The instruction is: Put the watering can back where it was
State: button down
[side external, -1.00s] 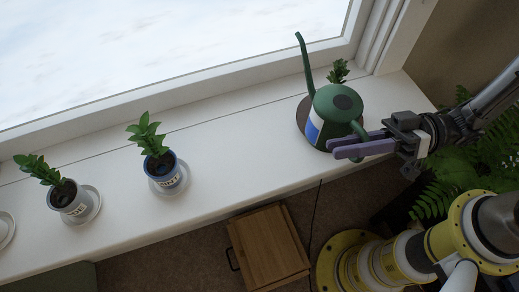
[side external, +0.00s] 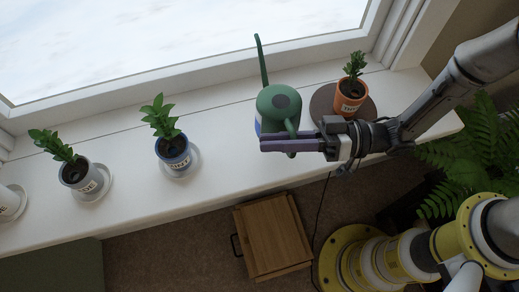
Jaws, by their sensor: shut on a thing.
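The green watering can (side external: 276,103) has a long thin spout pointing up and a blue and white band on its body. It is over the white windowsill, left of the round brown mat (side external: 322,103). My gripper (side external: 264,144) is shut on the can's handle, with its purple fingers across the front of the can. The fingers hide the can's lower part, so I cannot tell whether its base touches the sill. An orange labelled pot (side external: 349,97) with a small plant stands upright on the brown mat.
On the windowsill (side external: 225,184), a blue pot (side external: 174,152) and a grey pot (side external: 78,174) with plants stand on saucers to the left. Another pot (side external: 10,203) is cut off at the left edge. The window is behind. A wooden box (side external: 272,238) and a fern (side external: 470,150) are below and right.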

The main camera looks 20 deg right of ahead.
jog(key=shift+w+a+f, duration=0.3)
jog(key=shift+a+f, duration=0.15)
jog(key=shift+f, duration=0.65)
jog(key=shift+w+a+f, duration=0.35)
jog(key=shift+a+f, duration=0.05)
jog(key=shift+f, duration=0.65)
jog(key=shift+w+a+f, duration=0.3)
jog(key=shift+a+f, duration=0.15)
jog(key=shift+f, duration=0.65)
jog(key=c, duration=0.8)
grip_release()
jog(key=shift+f, duration=0.15)
jog(key=v, duration=1.2)
jog(key=shift+d, duration=0.1)
